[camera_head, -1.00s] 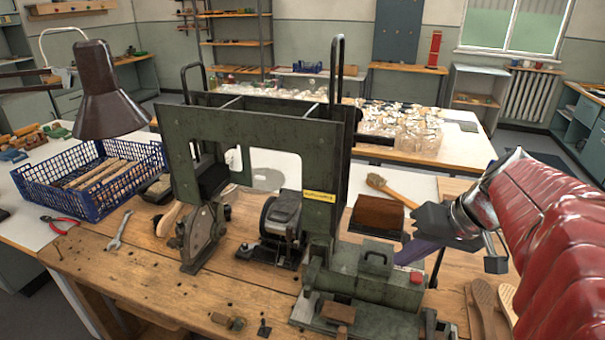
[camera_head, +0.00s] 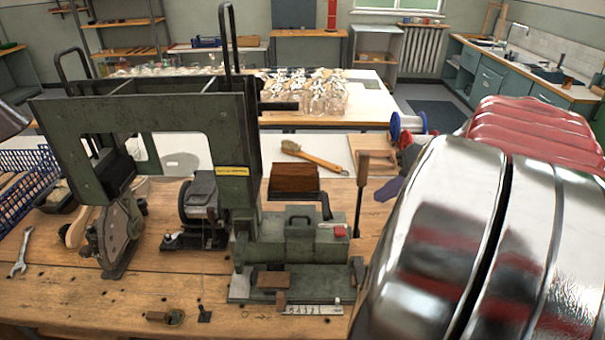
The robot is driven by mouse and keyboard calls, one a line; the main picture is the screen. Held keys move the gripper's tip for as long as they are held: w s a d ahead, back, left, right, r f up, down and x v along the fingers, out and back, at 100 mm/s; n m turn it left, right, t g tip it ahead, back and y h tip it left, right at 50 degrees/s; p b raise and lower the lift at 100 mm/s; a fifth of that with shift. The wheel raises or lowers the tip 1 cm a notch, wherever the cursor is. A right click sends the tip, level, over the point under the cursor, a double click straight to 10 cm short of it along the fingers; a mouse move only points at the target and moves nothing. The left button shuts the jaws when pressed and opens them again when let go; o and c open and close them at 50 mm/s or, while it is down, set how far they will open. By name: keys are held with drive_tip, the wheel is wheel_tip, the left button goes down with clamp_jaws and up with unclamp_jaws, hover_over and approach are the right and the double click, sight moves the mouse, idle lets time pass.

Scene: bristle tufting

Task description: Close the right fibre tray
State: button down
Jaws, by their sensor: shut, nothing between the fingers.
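The right fibre tray appears to be the black tray (camera_head: 308,198) with a dark brown block of what looks like fibre in it. It sits right of the green machine frame and behind a green box with a handle. I cannot tell how far out it stands. My gripper (camera_head: 384,192) shows as a small purple tip left of my large red and silver arm. It looks shut and empty, right of the tray and of an upright dark lever (camera_head: 362,182), apart from the tray. Most of the gripper is hidden behind my arm.
The green machine frame (camera_head: 232,140) stands left of the tray. The green box with a handle (camera_head: 300,232) blocks its front. A wooden-handled brush (camera_head: 312,155) lies behind it. A spool (camera_head: 408,125) stands at the right. A dark tray of pale fibre (camera_head: 55,197) is at the left.

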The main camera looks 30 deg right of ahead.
drive_tip(key=w+a+f, duration=0.5)
drive_tip(key=w+f, duration=0.3)
idle(0.5)
drive_tip(key=shift+a+r, duration=0.1)
drive_tip(key=shift+a, duration=0.05)
